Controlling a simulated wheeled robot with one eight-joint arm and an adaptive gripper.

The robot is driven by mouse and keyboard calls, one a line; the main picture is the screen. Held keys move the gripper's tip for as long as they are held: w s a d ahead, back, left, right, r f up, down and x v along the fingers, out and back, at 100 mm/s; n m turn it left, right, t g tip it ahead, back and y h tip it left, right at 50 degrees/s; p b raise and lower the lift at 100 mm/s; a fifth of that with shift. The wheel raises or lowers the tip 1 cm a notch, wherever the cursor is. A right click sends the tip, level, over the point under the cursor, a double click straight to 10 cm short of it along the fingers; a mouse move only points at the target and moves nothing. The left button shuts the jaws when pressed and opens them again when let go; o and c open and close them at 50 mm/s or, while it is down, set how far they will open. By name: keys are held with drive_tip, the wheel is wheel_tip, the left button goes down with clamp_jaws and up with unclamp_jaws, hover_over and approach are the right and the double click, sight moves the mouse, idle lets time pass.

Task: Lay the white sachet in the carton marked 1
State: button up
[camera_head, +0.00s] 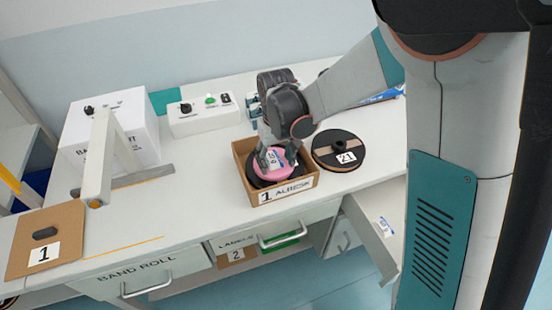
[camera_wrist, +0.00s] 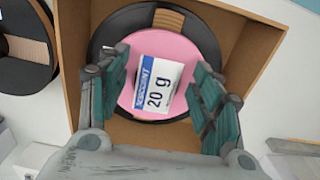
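The white sachet (camera_wrist: 158,87), printed "20 g" with a blue band, lies on a pink disc (camera_wrist: 190,52) over a dark reel inside the carton. It also shows in the head view (camera_head: 273,159), partly hidden by my gripper. The carton marked 1 (camera_head: 250,186) is an open brown box with a label also reading "ALBRESK"; its inner wall shows in the wrist view (camera_wrist: 255,45). My gripper (camera_wrist: 162,92) is open, reaching down into the carton, with a finger on either side of the sachet and small gaps between. It shows in the head view (camera_head: 275,158).
A dark reel marked 21 (camera_head: 338,150) lies right of the carton. A control box (camera_head: 204,117) stands behind. A flat brown board marked 1 (camera_head: 46,238) and a white box (camera_head: 110,130) are at the left. A drawer (camera_head: 372,232) juts out at the right.

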sight(276, 164)
wheel_tip(276, 164, up, 13)
drive_tip(key=p, duration=0.4)
drive_tip(key=shift+f, duration=0.15)
idle(0.5)
